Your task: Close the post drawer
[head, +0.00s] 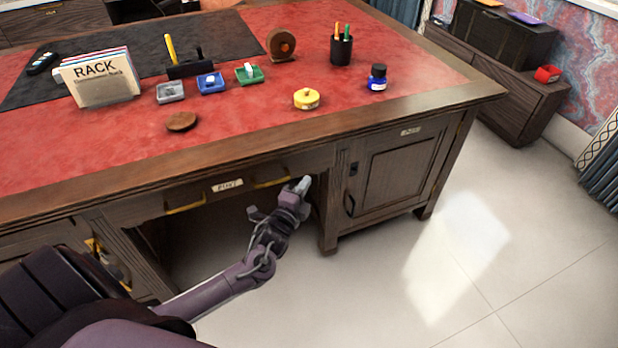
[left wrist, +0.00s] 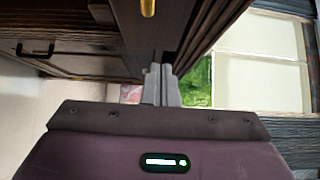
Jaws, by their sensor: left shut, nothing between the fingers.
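The post drawer (head: 228,186), with a pale label and two brass handles, is under the desk's front edge in the head view. I cannot tell how far it stands out from the desk. My left gripper (head: 304,184) is at the drawer's right end, just beyond the right brass handle. Its fingers are shut and empty. In the left wrist view the shut fingers (left wrist: 161,86) point at a dark wooden panel with a brass handle (left wrist: 148,8). Whether they touch the wood is not clear. My right gripper is out of view.
The desk's right cabinet (head: 395,170) with its door stands right of my gripper. Below the drawer is an open knee space. The red desk top (head: 240,130) holds a rack, small trays, a yellow pot, an ink bottle (head: 377,78) and a pen cup. The floor at right is clear.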

